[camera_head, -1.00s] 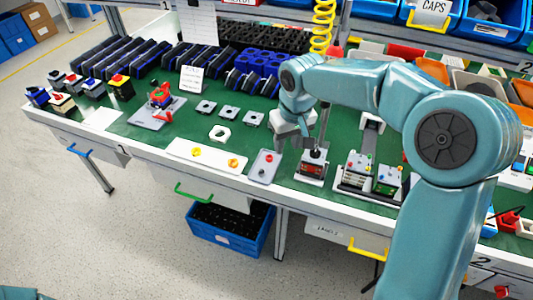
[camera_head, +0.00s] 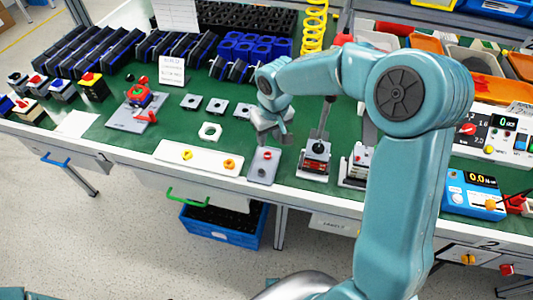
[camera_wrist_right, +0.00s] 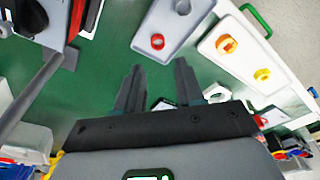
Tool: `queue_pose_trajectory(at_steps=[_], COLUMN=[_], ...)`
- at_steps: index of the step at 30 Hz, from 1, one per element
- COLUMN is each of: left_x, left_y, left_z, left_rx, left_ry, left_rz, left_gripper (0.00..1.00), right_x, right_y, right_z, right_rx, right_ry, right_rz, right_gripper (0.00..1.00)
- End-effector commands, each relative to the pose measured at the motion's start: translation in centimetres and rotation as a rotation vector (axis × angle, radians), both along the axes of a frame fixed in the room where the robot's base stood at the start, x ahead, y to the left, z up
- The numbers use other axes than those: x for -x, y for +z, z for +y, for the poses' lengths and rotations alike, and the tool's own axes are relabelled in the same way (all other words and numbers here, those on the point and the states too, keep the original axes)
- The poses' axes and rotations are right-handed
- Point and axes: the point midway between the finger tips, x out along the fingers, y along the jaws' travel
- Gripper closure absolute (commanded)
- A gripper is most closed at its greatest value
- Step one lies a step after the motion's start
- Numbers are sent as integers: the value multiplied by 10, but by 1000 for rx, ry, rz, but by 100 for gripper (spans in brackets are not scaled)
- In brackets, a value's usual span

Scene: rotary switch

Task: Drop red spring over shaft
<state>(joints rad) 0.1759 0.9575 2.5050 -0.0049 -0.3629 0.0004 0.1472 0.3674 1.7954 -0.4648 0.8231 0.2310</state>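The red spring (camera_head: 267,155) shows as a small red ring on a narrow grey tray (camera_head: 254,170). In the right wrist view the red ring (camera_wrist_right: 157,41) lies on the grey tray (camera_wrist_right: 182,38), beyond my fingertips. My right gripper (camera_head: 272,138) is just behind the tray, above the green bench. Its two fingers (camera_wrist_right: 157,75) are apart with nothing between them. My left gripper is not in view.
A white plate (camera_head: 205,163) with a yellow and an orange ring lies left of the tray. A white hex nut (camera_head: 210,131) and several square plates are behind it. A lever press (camera_head: 315,160) stands close on the right. The bench's front edge is near.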

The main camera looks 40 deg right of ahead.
Motion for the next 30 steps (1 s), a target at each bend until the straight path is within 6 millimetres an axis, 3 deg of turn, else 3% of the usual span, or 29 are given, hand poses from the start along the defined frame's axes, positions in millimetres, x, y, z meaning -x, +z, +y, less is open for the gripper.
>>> queue_pose_trajectory(at_steps=[1, 8, 16, 26, 29, 30], left_x=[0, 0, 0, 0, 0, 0], left_y=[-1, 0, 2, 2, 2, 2], left_z=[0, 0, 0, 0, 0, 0], left_rx=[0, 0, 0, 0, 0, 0], left_ry=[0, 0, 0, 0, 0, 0], left_rz=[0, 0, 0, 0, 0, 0], left_gripper=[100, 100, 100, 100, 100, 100], right_x=[-1, -5, -9, -12, -12, -12], right_y=[-10, -30, -71, -79, -79, -79], right_z=[-1, -1, -3, -4, -4, -3], right_rx=[1, 0, 0, 0, 0, 0], right_ry=[1, 0, 0, 1, 1, 1], right_rz=[4, 1, 2, -1, -1, -1], right_gripper=[63, 63, 63, 63, 95, 100])
